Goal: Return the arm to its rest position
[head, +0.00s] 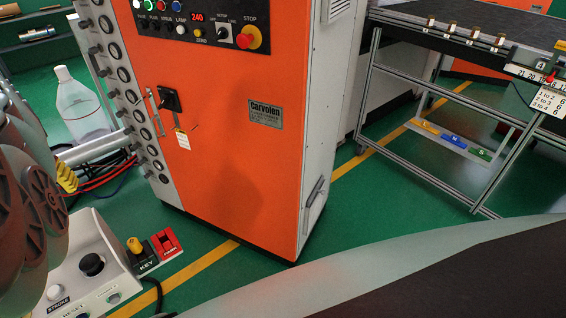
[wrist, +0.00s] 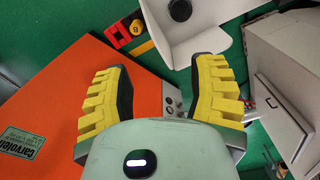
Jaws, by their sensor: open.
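My gripper (wrist: 163,68) shows in the wrist view with its two yellow ribbed, black-padded fingers spread wide. It is open, and nothing is between the fingers. The orange cabinet (wrist: 70,70) lies beyond the fingers on the left of that view. In the head view a small yellow ribbed piece (head: 66,176) at the left edge looks like part of a finger; the rest of the gripper cannot be made out there. No foil tray can be made out in either view.
The orange cabinet (head: 225,140) fills the head view's middle. A control box (head: 88,262) stands at lower left, near a clear bottle (head: 82,108) and cables. A metal-framed table (head: 440,90) is at upper right. Green floor (head: 390,190) is open between cabinet and table.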

